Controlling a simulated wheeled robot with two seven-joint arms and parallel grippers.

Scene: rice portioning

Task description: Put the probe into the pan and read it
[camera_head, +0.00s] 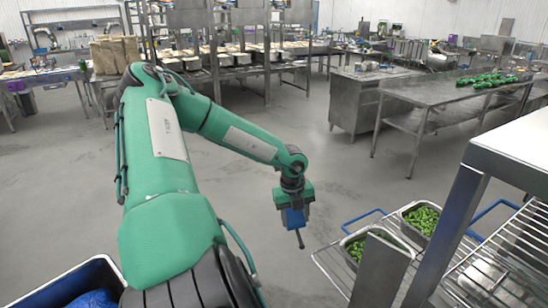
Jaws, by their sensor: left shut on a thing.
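My left gripper (293,204) is at the end of the green arm, in the middle of the head view. It is shut on the probe (295,218), which has a blue body and a thin dark tip pointing down. The probe hangs in the air to the left of the pans, apart from them in the picture. One metal pan (405,212) holds green vegetables and sits on a wire rack. A nearer pan (346,243), also with green contents, is partly hidden by a grey metal post. The probe's display cannot be read. My right gripper is out of view.
The wire rack (330,262) has blue handles around the pans. A metal shelf (515,150) with an upright post stands at the right. A blue-lined bin (62,282) is at the lower left. Grey floor lies open behind the gripper; a steel table (440,95) stands beyond.

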